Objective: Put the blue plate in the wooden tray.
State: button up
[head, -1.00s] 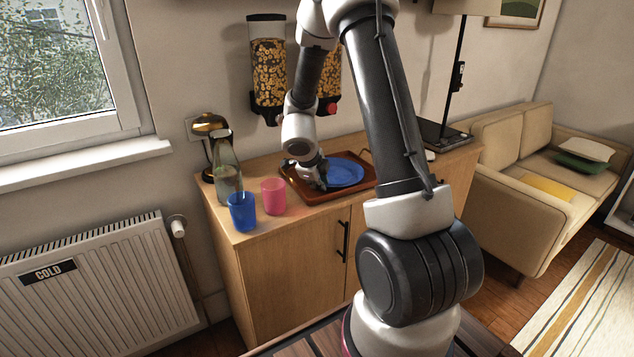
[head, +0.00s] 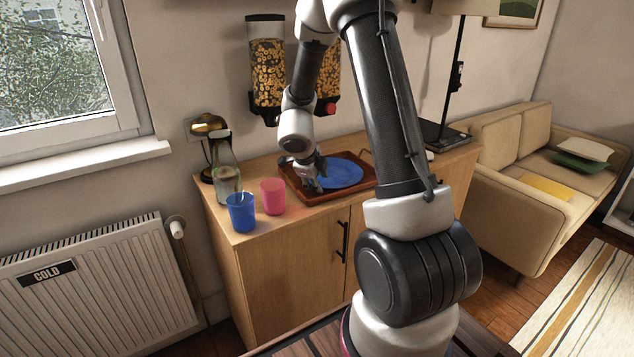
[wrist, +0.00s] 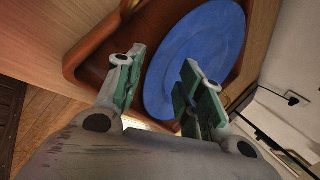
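The blue plate (head: 338,173) lies inside the wooden tray (head: 322,198) on top of the cabinet; it also shows in the wrist view (wrist: 205,50), flat within the tray's rim (wrist: 92,52). My gripper (head: 312,185) is over the left part of the tray, at the plate's left edge. In the wrist view my gripper (wrist: 158,85) has its two fingers spread apart. The plate's edge shows beyond and partly behind the right finger; no grip on it is visible.
A pink cup (head: 272,196), a blue cup (head: 241,212) and a glass bottle (head: 225,170) stand left of the tray. Cereal dispensers (head: 268,75) hang on the wall behind. A lamp (head: 208,130) stands at the back left, a dark device (head: 440,135) at the right.

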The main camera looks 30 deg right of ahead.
jog(key=v, duration=1)
jog(key=shift+r, duration=0.2)
jog(key=shift+a, duration=0.15)
